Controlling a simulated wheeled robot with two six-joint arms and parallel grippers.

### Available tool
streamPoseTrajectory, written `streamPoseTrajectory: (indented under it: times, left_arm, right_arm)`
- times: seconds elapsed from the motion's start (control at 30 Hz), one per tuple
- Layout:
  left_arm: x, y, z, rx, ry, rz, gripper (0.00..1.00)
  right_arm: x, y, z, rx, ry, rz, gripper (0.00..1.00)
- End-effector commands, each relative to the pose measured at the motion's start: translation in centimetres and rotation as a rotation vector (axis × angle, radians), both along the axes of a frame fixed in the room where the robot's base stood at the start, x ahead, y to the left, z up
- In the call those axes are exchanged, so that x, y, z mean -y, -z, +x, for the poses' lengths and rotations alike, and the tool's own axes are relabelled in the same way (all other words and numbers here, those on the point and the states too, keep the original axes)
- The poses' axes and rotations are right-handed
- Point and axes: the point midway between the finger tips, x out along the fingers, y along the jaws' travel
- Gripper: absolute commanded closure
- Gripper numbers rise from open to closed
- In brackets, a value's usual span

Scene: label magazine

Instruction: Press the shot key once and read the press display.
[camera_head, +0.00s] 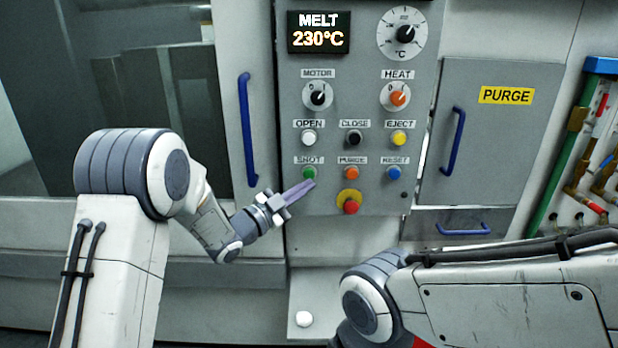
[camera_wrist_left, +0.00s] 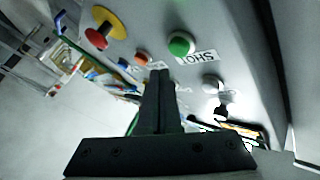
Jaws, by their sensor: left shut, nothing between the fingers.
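The green SHOT key (camera_head: 309,172) is at the left of the lower key row on the grey control panel. It also shows in the left wrist view (camera_wrist_left: 181,44), above the fingertips, with its SHOT label beside it. My left gripper (camera_head: 311,184) is shut and empty, its fingertips just below the green key in the head view. In the left wrist view the shut fingers (camera_wrist_left: 160,75) appear apart from the key; contact cannot be told for sure. The press display (camera_head: 319,32) reads MELT 230°C. My right gripper is not in view.
An orange PURGE key (camera_head: 352,172) and a blue RESET key (camera_head: 394,173) sit right of the green key. A red stop button on a yellow base (camera_head: 350,204) is below. OPEN (camera_head: 309,137), CLOSE and EJECT keys are above. A blue door handle (camera_head: 247,130) stands left.

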Motion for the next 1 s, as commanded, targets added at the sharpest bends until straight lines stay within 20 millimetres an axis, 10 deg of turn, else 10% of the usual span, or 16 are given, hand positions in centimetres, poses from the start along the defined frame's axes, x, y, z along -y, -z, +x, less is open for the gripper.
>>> streamPoseTrajectory:
  times: [0.37,1.0]
  left_arm:
    - [0.0,0.1,-3.3,0.0,0.001,0.001,1.0]
    - [0.0,0.0,-3.5,-0.002,0.0,0.0,1.0]
  right_arm:
    - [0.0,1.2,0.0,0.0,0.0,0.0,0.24]
    - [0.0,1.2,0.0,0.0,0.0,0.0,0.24]
